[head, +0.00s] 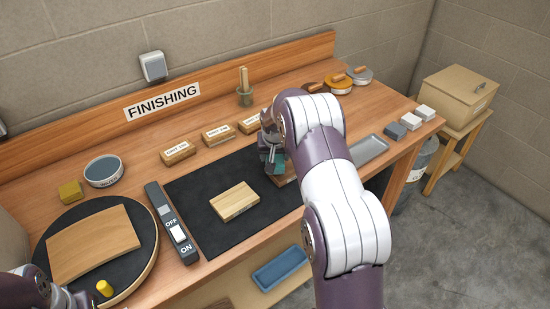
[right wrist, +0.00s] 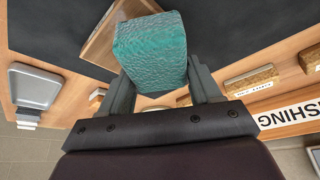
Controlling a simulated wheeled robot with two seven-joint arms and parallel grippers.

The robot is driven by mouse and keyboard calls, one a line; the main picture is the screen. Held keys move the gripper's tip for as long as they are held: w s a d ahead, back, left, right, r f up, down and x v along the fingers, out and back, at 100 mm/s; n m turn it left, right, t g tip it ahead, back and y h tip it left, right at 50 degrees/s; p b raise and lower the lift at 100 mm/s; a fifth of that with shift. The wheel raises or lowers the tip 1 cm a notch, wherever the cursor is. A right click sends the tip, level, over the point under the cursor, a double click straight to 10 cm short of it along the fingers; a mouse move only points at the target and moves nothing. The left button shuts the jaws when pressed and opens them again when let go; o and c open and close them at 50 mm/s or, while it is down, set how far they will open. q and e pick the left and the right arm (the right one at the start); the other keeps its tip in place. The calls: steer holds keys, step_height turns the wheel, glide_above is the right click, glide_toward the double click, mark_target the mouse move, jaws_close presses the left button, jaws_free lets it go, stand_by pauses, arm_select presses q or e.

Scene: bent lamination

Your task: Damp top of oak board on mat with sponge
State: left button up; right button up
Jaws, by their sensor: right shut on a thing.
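A pale wooden board (head: 234,201) lies on the dark mat (head: 190,190). A second, browner board edge (head: 288,181) shows on the mat below my right gripper (head: 273,160), mostly hidden by it; its wood also shows behind the sponge in the right wrist view (right wrist: 101,42). I cannot tell by sight which board is oak. My right gripper is shut on a teal sponge (right wrist: 150,50), held over that browner board; whether it touches is not clear. My left gripper (head: 72,300) is partly in view at the lower left, its jaws unclear.
A round turntable (head: 148,262) at left carries a curved wooden panel (head: 93,243). Beside it are a switch strip (head: 172,225), a water bowl (head: 104,171) and a yellow block (head: 70,191). Labelled blocks (head: 178,152) line the back. A grey tray (head: 370,149) is at right.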

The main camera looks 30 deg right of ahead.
steer(key=shift+s+d+r+p, duration=0.1)
steer(key=shift+d+r+p, duration=0.2)
steer(key=shift+r+p, duration=0.35)
steer(key=r, duration=0.1)
steer(key=p, duration=0.1)
steer(key=r, duration=0.1)
steer(key=shift+a+r, duration=0.25)
steer(key=shift+r, duration=0.1)
steer(key=shift+d+r+p, duration=0.15)
steer(key=shift+r+p, duration=0.45)
steer(key=shift+r, duration=0.1)
